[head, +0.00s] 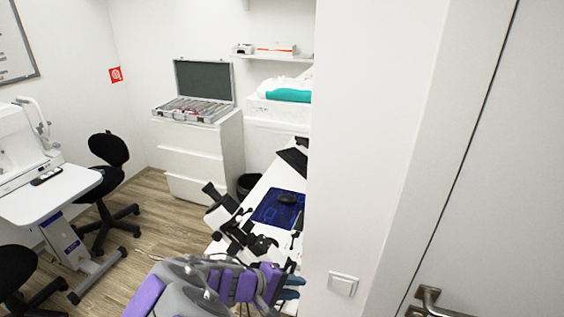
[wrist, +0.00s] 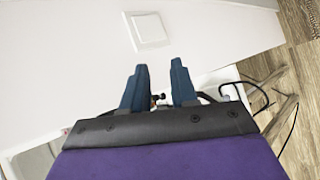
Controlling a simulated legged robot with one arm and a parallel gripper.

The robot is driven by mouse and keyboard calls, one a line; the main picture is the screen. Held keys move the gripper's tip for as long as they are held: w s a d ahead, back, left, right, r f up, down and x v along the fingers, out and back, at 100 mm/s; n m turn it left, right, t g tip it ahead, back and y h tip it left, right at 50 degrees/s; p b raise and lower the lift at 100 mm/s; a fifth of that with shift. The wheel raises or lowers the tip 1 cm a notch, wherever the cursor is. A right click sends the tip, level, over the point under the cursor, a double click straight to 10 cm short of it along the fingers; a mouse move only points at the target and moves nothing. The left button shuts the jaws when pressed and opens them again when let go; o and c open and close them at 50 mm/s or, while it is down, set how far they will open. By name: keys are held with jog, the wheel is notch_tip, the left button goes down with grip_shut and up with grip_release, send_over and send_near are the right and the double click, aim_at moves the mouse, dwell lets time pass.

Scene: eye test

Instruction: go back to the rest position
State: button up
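My gripper (head: 292,287) shows at the bottom of the head view, at the end of my purple and grey arm. It is beside the edge of the white wall. In the wrist view its two blue fingers (wrist: 160,72) stand apart with nothing held between them. A small dark object (wrist: 157,98) shows in the gap near the finger bases; I cannot tell what it is.
A white wall with a light switch (head: 343,284) and a door handle (head: 430,300) are on the right. A desk with a microscope (head: 228,218) is beyond my arm. Black chairs (head: 108,180) and a white instrument table (head: 50,192) stand left. Wooden floor (head: 155,212) is clear between.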

jog(key=s+d+r+m+g+y, duration=0.2)
jog(key=s+d+r+m+g, duration=0.15)
jog(key=s+d, duration=0.3)
jog(key=s+d+r+m+g+y, duration=0.2)
jog(key=s+d+r+m, duration=0.15)
jog(key=s+d, duration=0.35)
jog(key=s+a+r+m+y, duration=0.1)
jog(key=s+y, duration=0.5)
jog(key=s, duration=0.9)
jog(key=shift+s+a+r+g, duration=0.2)
jog(key=shift+a+r+g, duration=0.15)
jog(key=shift+r, duration=0.35)
